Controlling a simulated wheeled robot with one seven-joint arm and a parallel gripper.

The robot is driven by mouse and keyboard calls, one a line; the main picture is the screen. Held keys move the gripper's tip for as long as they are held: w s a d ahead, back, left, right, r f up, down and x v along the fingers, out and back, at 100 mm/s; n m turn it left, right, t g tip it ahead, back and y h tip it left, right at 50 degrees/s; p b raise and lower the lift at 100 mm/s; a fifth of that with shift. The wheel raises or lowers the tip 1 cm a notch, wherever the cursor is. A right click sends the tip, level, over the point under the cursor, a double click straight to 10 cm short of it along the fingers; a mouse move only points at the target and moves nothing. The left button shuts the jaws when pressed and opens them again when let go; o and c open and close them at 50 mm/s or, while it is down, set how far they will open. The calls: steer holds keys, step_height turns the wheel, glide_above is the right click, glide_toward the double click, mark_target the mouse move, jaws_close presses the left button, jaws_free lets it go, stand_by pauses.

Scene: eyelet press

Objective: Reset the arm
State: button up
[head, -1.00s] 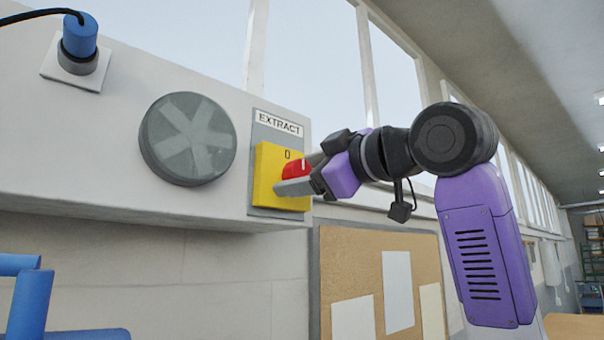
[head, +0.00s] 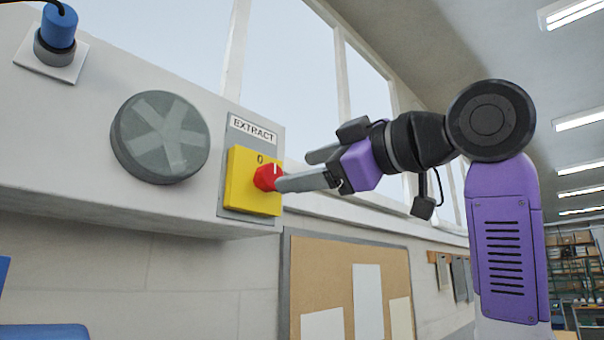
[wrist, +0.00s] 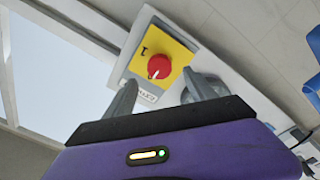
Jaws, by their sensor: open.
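My gripper (head: 298,168) is open and empty, on a purple and black arm, just right of the red knob (head: 267,177) in the head view. The knob sits on a yellow switch plate (head: 240,199) under a label reading EXTRACT. A "0" shows above the knob in the head view. In the wrist view the red knob (wrist: 159,66) lies beyond and between the two fingers, with a "1" on the yellow plate. A white mark shows on the knob. The fingers appear apart from the knob; the lower finger slightly overlaps its edge in the head view.
A round grey vent (head: 160,138) and a blue plug (head: 58,27) are left of the switch on the white housing. A cork board (head: 335,258) with papers hangs below. Windows are behind. Open room lies to the right, with shelves (head: 575,260) far off.

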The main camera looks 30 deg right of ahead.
steer(key=shift+r, duration=0.1)
